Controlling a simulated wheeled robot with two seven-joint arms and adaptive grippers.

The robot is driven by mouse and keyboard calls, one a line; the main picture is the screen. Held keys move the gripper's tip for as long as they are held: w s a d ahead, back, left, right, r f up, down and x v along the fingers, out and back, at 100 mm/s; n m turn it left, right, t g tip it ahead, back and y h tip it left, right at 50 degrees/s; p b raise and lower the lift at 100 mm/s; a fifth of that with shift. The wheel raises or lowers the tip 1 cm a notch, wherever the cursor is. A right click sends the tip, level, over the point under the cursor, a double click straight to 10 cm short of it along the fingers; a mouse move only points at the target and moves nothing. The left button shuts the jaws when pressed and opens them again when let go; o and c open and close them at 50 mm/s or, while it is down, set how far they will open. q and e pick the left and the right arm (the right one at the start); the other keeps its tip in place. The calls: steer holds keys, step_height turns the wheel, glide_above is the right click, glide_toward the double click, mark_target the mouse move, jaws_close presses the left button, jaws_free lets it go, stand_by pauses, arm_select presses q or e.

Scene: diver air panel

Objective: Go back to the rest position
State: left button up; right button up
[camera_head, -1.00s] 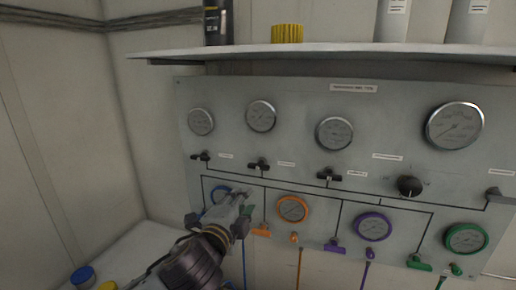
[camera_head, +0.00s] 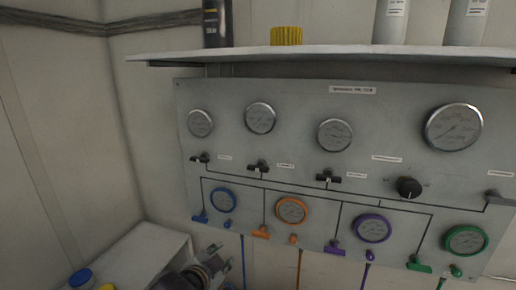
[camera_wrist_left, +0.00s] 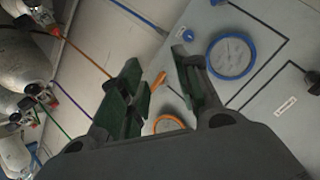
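My left gripper (camera_head: 222,262) is low at the bottom of the head view, below the blue-rimmed gauge (camera_head: 223,200) of the air panel (camera_head: 300,175). In the left wrist view its two green-padded fingers (camera_wrist_left: 160,92) stand apart with nothing between them. The blue gauge also shows in the left wrist view (camera_wrist_left: 231,56), beyond the right finger. An orange lever (camera_wrist_left: 158,81) shows behind the gap between the fingers, away from them. My right gripper is not in view.
A shelf (camera_head: 330,50) above the panel holds a dark bottle, a yellow cap (camera_head: 286,36) and white cylinders. A white surface (camera_head: 140,252) with a blue-capped item (camera_head: 82,278) is at lower left. White tanks (camera_wrist_left: 22,60) and coloured hoses show in the left wrist view.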

arm_select(q)
steer(key=s+a+f+n+g+y, duration=0.1)
steer(key=s+a+f+n+g, duration=0.4)
steer(key=s+f, duration=0.5)
steer(key=s+a+f+n+g+y, duration=0.1)
steer(key=s+a+f+n+g, duration=0.25)
steer(key=s+a+f, duration=0.6)
step_height(320, 180, down, 34)
steer(key=d+f, duration=0.1)
steer(key=d, duration=0.2)
steer(key=s+a+f+g, duration=0.1)
steer(key=s+a+f, duration=0.1)
steer(key=s+f, duration=0.8)
steer(key=s+a+f+g+b, duration=0.1)
steer(key=s+a+f, duration=0.1)
steer(key=s+f, duration=0.8)
steer(key=shift+s+a+f, duration=0.15)
steer(key=shift+s+f, duration=0.25)
steer(key=shift+s, duration=1.25)
